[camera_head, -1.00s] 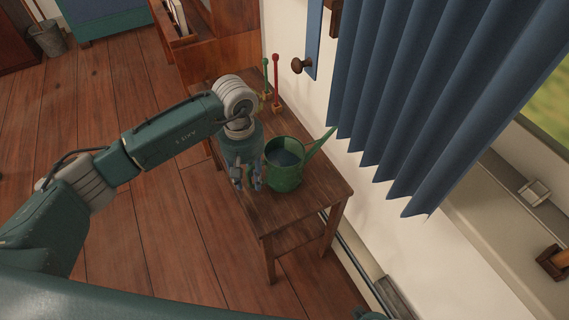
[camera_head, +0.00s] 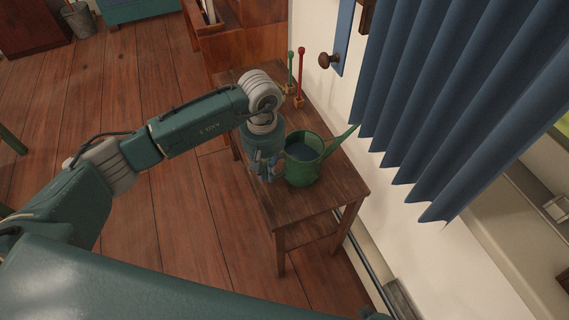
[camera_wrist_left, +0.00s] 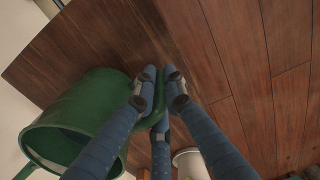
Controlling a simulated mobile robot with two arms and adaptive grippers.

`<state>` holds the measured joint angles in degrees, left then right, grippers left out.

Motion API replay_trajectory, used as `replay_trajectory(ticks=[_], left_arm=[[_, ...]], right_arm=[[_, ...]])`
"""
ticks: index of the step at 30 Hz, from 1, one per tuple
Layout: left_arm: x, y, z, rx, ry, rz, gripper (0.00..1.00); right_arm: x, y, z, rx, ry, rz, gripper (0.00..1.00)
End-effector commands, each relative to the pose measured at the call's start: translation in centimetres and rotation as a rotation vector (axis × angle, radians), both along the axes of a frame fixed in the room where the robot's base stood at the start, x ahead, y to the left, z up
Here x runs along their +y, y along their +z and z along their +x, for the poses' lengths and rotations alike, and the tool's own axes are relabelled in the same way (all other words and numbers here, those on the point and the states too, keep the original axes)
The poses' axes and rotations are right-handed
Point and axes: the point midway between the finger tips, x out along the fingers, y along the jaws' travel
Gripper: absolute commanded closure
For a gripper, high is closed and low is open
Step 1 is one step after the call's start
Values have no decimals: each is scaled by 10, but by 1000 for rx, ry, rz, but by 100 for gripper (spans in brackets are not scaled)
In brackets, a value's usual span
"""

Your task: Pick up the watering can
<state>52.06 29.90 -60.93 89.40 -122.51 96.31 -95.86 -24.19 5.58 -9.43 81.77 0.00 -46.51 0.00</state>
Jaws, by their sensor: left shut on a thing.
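The green watering can (camera_head: 303,172) stands on a small wooden table (camera_head: 290,205), with its spout pointing right toward the curtain. My left gripper (camera_head: 266,170) is at the can's left side. In the left wrist view the can (camera_wrist_left: 75,118) is on the left, its opening facing the camera. There the fingers of my left gripper (camera_wrist_left: 160,88) are closed on the can's green handle, which shows between and just beside the fingertips. Whether the can's base is clear of the tabletop cannot be told. My right gripper is not in view.
A red-topped tool (camera_head: 300,75) and a green-topped one (camera_head: 290,70) stand at the table's far end. A blue curtain (camera_head: 440,100) hangs to the right by the wall. A wooden shelf unit (camera_head: 245,45) is behind the table. Open floor (camera_head: 165,235) lies to the left.

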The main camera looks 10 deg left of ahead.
Motion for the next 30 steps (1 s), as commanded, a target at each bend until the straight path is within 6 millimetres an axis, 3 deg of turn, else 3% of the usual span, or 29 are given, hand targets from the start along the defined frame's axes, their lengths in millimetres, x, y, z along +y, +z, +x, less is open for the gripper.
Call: replay_trajectory(ticks=[18, 30], left_arm=[[-1, 93, 2, -8, 0, -4, 100], [-1, 102, 1, -6, 0, -5, 100]], right_arm=[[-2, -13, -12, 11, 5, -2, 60], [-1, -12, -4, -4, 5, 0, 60]])
